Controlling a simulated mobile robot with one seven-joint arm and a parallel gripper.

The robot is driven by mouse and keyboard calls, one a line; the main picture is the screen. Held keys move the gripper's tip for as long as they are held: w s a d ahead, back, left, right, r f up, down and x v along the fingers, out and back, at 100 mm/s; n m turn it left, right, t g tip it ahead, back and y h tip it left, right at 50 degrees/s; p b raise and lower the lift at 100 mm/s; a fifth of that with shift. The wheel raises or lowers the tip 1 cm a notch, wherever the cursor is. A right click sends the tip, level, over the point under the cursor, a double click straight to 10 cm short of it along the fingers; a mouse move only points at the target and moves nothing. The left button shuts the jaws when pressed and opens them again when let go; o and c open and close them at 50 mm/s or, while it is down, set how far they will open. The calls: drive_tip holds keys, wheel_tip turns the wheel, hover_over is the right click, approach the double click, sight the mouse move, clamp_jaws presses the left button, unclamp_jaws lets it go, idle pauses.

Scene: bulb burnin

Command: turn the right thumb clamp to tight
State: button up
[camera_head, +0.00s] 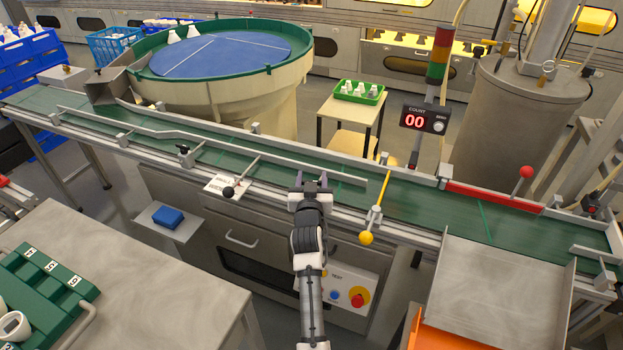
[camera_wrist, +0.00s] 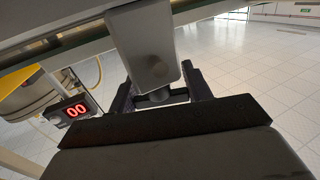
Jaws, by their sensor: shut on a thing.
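My gripper (camera_head: 311,182) is at the near edge of the green conveyor, in the middle of the head view. In the wrist view my gripper (camera_wrist: 160,90) has a finger on each side of a small dark knob under a grey block (camera_wrist: 146,42). This looks like the right thumb clamp (camera_wrist: 155,97), and the fingers are shut on it. In the head view my gripper and wrist hide this clamp. Its turn position cannot be read. Another clamp with a black knob (camera_head: 183,149) sits farther left along the near rail.
A black-ball lever (camera_head: 228,190) by a white card is left of my gripper; a yellow-ball lever (camera_head: 366,237) is to its right. A guide rail (camera_head: 270,160) runs above the conveyor (camera_head: 420,208). The counter display (camera_head: 414,120) reads 00. A steel table (camera_head: 150,270) stands front left.

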drive_tip(key=m+h+b, duration=0.1)
drive_tip(key=b, duration=0.2)
drive_tip(key=shift+f+h, duration=0.35)
drive_tip(key=shift+h, duration=0.05)
drive_tip(key=m+g+h+b, duration=0.1)
drive_tip(key=m+h+b, duration=0.1)
drive_tip(key=b, duration=0.4)
drive_tip(key=shift+d+r+h, duration=0.1)
drive_tip(key=shift+d+h, duration=0.05)
drive_tip(key=shift+h, duration=0.35)
drive_tip(key=shift+d+r+m+h+b, duration=0.1)
drive_tip(key=shift+r+m+h+b, duration=0.05)
drive_tip(key=shift+m+h+b, duration=0.5)
drive_tip(key=shift+r, duration=0.1)
drive_tip(key=o, duration=1)
wheel_tip(320, 180, up, 20)
